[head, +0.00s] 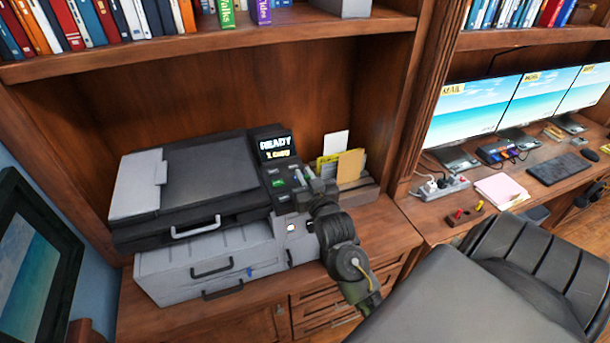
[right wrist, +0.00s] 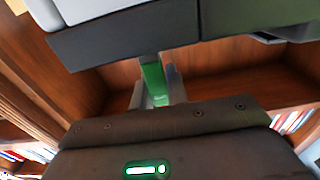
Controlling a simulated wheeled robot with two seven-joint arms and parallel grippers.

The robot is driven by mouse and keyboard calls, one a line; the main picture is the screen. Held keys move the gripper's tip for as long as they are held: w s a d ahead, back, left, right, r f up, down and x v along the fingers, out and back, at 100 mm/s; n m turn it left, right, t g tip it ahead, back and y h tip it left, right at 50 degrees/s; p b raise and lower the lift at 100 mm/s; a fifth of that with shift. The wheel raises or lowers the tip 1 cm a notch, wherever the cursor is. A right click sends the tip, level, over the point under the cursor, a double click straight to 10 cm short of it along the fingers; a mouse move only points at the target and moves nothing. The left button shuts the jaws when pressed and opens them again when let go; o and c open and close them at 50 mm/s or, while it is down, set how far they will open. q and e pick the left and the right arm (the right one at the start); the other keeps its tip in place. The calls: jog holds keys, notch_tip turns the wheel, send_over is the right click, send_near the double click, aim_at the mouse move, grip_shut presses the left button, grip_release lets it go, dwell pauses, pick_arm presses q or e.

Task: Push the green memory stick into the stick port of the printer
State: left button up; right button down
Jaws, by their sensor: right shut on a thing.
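The grey and black printer (head: 190,190) stands on the wood counter at the left of the head view, with a lit screen (head: 275,146) reading READY. My right gripper (head: 316,186) is beside the printer's right front, at its control panel. In the right wrist view its fingers (right wrist: 158,94) are shut on the green memory stick (right wrist: 154,78). The stick's far end meets the edge of a dark and grey body (right wrist: 130,40), which looks like the printer. I cannot tell whether it is inside the port. The port is not clearly visible. My left gripper is out of view.
A wood holder with papers and a yellow folder (head: 350,165) stands right of the printer. A book shelf (head: 200,55) hangs above. Monitors (head: 470,105), a power strip (head: 440,187) and a keyboard (head: 558,169) are on the right desk. A dark chair (head: 530,265) stands in front.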

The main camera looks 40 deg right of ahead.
jog(key=shift+f+b, duration=0.4)
jog(key=shift+f, duration=0.5)
jog(key=c, duration=1.3)
grip_release()
jog(key=b+v, duration=0.4)
jog(key=v, duration=0.7)
jog(key=shift+w, duration=0.1)
